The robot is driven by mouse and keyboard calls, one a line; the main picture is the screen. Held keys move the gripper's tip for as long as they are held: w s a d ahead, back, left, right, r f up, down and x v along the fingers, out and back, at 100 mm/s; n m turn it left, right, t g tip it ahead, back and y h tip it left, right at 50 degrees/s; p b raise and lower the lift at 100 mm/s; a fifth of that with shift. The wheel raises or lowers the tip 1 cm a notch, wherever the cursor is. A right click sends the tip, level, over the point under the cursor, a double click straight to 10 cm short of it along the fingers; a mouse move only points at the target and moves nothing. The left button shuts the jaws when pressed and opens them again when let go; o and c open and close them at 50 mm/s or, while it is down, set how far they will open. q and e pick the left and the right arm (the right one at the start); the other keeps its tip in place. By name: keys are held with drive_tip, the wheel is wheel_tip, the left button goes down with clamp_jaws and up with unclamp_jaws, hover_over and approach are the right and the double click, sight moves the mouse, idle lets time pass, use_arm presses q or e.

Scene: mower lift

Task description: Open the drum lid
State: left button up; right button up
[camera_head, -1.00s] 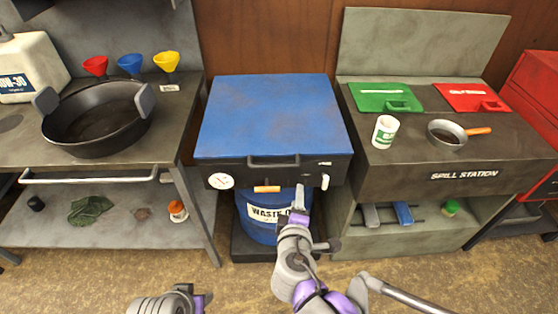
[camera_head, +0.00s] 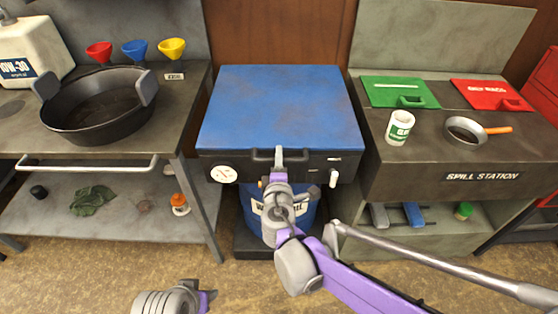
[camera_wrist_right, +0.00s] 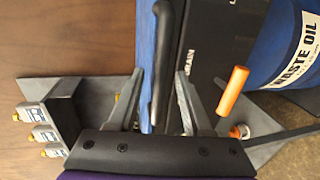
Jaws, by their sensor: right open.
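The drum lid (camera_head: 280,105) is a wide blue slab, closed flat over the blue waste oil drum (camera_head: 307,215). Its black bar handle (camera_head: 258,158) runs along the front edge. My right gripper (camera_head: 279,150) is at the handle, hiding part of it and of the drum label. In the right wrist view, the open fingers of the right gripper (camera_wrist_right: 161,85) stand on either side of the black handle (camera_wrist_right: 163,55), with gaps showing. My left gripper (camera_head: 207,298) is low at the bottom edge, away from the lid; its jaw state is unclear.
A bench with a black pan (camera_head: 98,110) and funnels stands left. The spill station (camera_head: 450,150) stands right, with a white cup (camera_head: 400,128) and small pan (camera_head: 464,131). An orange handle (camera_wrist_right: 233,88) protrudes near the right gripper. The floor in front is clear.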

drive_tip(key=shift+w, duration=0.15)
drive_tip(key=shift+c, duration=0.3)
clamp_jaws()
idle(1.1)
